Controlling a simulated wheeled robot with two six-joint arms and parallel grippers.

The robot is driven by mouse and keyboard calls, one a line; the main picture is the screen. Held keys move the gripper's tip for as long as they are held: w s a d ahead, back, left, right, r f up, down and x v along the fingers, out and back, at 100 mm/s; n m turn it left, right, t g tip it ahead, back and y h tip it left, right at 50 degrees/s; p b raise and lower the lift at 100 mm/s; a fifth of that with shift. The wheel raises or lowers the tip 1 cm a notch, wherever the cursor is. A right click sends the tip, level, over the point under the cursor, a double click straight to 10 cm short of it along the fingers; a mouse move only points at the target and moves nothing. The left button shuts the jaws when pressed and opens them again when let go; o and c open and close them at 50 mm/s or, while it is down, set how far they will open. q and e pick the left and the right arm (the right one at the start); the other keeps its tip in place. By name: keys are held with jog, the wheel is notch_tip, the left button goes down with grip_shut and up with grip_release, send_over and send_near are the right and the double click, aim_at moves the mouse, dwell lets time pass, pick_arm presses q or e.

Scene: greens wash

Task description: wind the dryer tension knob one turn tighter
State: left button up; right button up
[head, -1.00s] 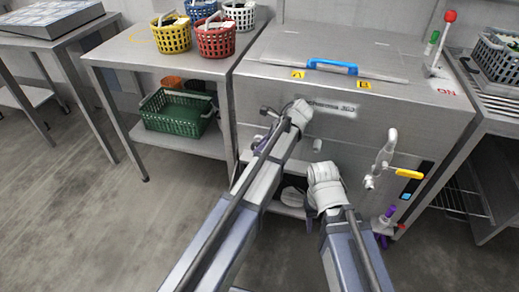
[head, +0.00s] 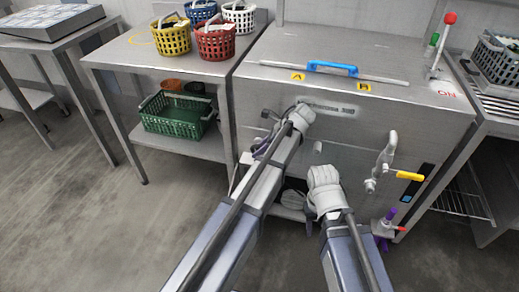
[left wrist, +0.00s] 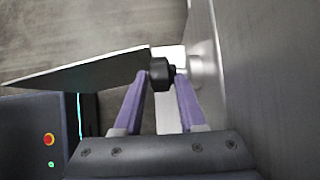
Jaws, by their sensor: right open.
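The tension knob (left wrist: 160,73) is a small black knob on the steel front panel in the left wrist view. My left gripper (left wrist: 161,76) has its two purple fingers on either side of it, seemingly touching it. In the head view my left gripper (head: 263,146) is at the left part of the dryer front (head: 350,130), partly hidden by my own arm. My right gripper (head: 391,228) is low at the right of the dryer front, its purple fingers apart and nothing seen between them.
A blue handle (head: 331,67) and a red-topped lever (head: 444,40) are on the dryer top. A pipe with a yellow handle (head: 410,176) sticks out at the front right. A side table (head: 120,58) with several baskets stands at the left.

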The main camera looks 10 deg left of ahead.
pick_arm(q)
jog(key=shift+r, duration=0.1)
jog(key=p+v, duration=0.6)
jog(key=v, duration=0.1)
jog(key=shift+d+r, duration=0.15)
jog(key=shift+d, duration=0.1)
